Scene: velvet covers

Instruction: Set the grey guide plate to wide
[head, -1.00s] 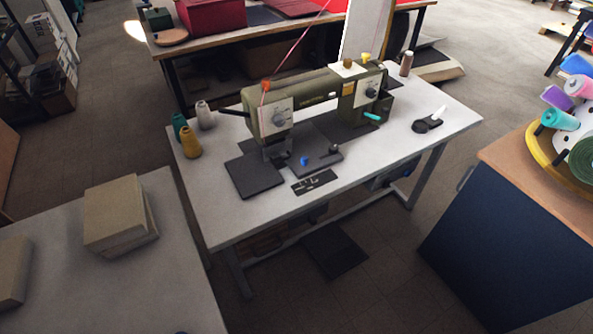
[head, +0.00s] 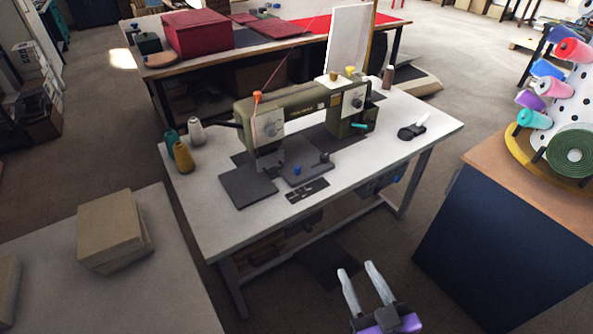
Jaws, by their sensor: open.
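A sewing machine (head: 300,103) in olive green stands on a white table. By its needle area lies a grey plate (head: 312,173), apparently the guide plate, with a small blue knob (head: 297,169) and a dark knob (head: 325,158) on it. In front of it a dark strip (head: 307,190) has white marks, too small to read. My gripper (head: 357,270) is at the bottom of the head view, open and empty, its two pale fingers pointing up the picture. It is in front of the table, apart from the plate.
Thread cones (head: 183,156) stand at the table's left and a dark tape-like tool (head: 411,131) at its right. Brown boxes (head: 110,228) sit on a left table. A blue cabinet (head: 480,225) with spools stands right. Floor is open in front of the table.

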